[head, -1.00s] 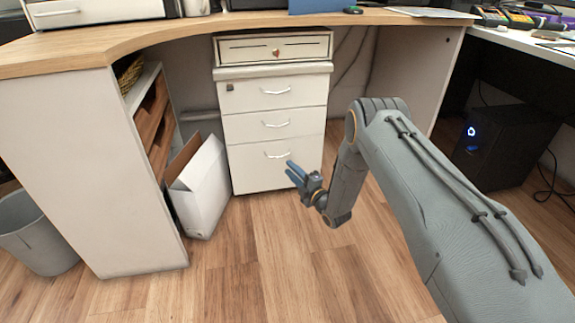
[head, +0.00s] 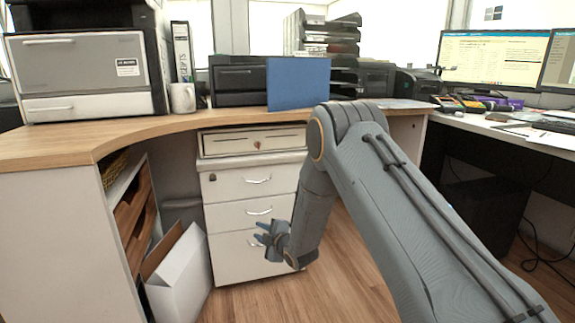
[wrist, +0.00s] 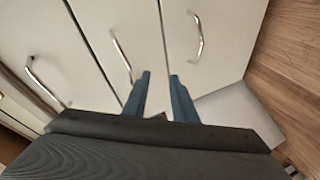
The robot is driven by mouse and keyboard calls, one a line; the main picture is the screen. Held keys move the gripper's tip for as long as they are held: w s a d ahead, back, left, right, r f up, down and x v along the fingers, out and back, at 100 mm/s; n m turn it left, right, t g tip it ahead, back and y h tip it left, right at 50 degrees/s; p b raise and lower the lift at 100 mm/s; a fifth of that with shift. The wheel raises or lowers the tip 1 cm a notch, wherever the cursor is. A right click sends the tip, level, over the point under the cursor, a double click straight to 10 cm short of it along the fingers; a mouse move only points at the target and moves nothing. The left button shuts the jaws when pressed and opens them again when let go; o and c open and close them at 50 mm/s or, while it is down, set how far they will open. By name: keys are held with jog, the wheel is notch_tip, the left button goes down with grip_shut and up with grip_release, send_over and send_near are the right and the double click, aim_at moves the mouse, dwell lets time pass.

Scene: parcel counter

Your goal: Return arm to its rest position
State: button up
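My gripper (head: 262,238) hangs low in front of the white drawer cabinet (head: 228,218) in the head view, its blue fingers pointing left. In the wrist view, the two blue fingers (wrist: 160,88) stand apart with nothing between them, so the gripper is open and empty. The cabinet's drawer fronts and metal handles (wrist: 196,38) show beyond the fingertips. My arm reaches in from the lower right of the head view and hides part of the cabinet's right side.
The curved wooden counter (head: 140,137) stands above the cabinet, with a printer (head: 85,72), a mug (head: 182,98) and a blue folder (head: 298,82) on it. An open white box (head: 180,280) stands on the floor left of the cabinet. Floor is clear below my arm.

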jog(key=s+a+r+m+g+h+p, duration=0.1)
jog(key=s+r+m+g+h, duration=0.5)
jog(key=s+r, duration=1.25)
jog(key=s+d+r+m+g+p, duration=0.1)
jog(key=s+d+r+m+g, duration=0.15)
jog(key=s, duration=1.05)
jog(key=s+d+r+m+g, duration=0.1)
jog(key=s+d+m+g, duration=0.15)
jog(key=s, duration=0.95)
jog(key=s+d+r+m+g+p, duration=0.15)
jog(key=s+d, duration=0.25)
jog(key=s, duration=0.9)
jog(key=d+r+m+p, duration=0.2)
jog(key=d+r+p, duration=0.5)
jog(key=r+p, duration=0.3)
jog(key=d+r+m+h+p, duration=0.1)
jog(key=d+r+m+p, duration=0.2)
jog(key=d+r+p, duration=0.4)
jog(key=d+r+m+h+p, duration=0.1)
jog(key=d+r+p, duration=0.5)
jog(key=r+p, duration=0.6)
jog(key=m+p, duration=0.1)
jog(key=p, duration=0.7)
jog(key=shift+s+d+r, duration=0.2)
jog(key=shift+d+r, duration=0.2)
jog(key=shift+m, duration=0.25)
